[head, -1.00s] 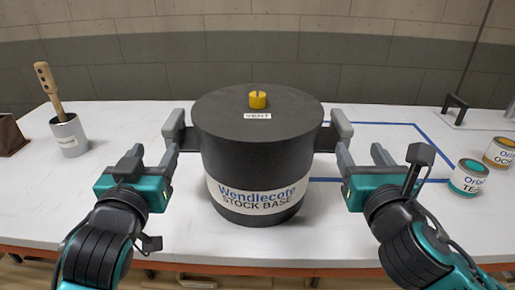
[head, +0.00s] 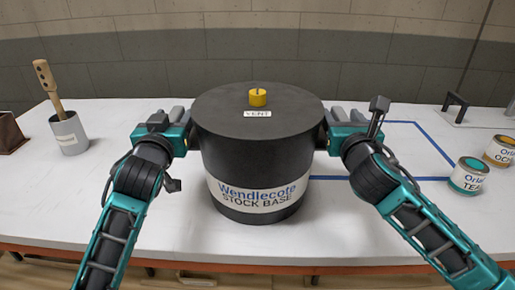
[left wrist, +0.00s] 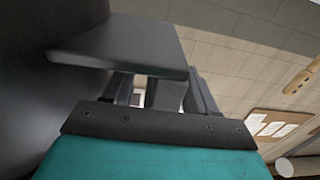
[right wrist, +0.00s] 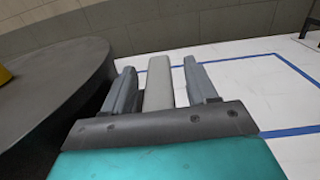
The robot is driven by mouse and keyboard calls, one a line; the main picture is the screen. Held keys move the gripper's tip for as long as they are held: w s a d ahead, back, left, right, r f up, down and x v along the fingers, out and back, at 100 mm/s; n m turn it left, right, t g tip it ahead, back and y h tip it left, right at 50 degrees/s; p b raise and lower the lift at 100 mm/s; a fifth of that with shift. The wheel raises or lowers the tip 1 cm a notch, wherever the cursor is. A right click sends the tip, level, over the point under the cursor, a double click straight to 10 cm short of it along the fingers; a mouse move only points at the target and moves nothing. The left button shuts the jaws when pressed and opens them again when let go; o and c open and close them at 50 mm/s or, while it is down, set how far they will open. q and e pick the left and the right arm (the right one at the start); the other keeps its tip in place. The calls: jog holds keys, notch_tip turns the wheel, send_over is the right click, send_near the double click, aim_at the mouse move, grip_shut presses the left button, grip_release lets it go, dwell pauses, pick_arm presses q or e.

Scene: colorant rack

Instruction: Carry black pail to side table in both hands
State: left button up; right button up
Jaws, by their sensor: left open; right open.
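The black pail (head: 257,155) stands upright on the white table, with a yellow vent cap (head: 258,97) on its lid and a "Wendlecote STOCK BASE" label. My left gripper (head: 172,116) is at the pail's left grey handle, which is mostly hidden by it in the head view. My right gripper (head: 346,115) is at the right handle. In the right wrist view the grey handle (right wrist: 159,84) lies between the two open fingers, with gaps beside it. In the left wrist view a grey handle part (left wrist: 165,95) shows between the fingers. No side table can be made out.
A grey pot with a wooden-handled brush (head: 69,134) stands at the left, near a brown box (head: 10,134). A teal tin (head: 467,176) and an ochre tin (head: 499,152) stand at the right. A blue taped outline (head: 420,140) marks clear white tabletop (head: 100,190) right of the pail.

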dwell(0.3)
pick_arm(q)
grip_shut()
pick_arm(e)
grip_shut()
dwell(0.9)
pick_arm(q)
jog(key=shift+w+r, duration=0.1)
jog(key=shift+r, duration=0.15)
pick_arm(e)
jog(key=shift+w+r, duration=0.1)
jog(key=shift+r, duration=0.15)
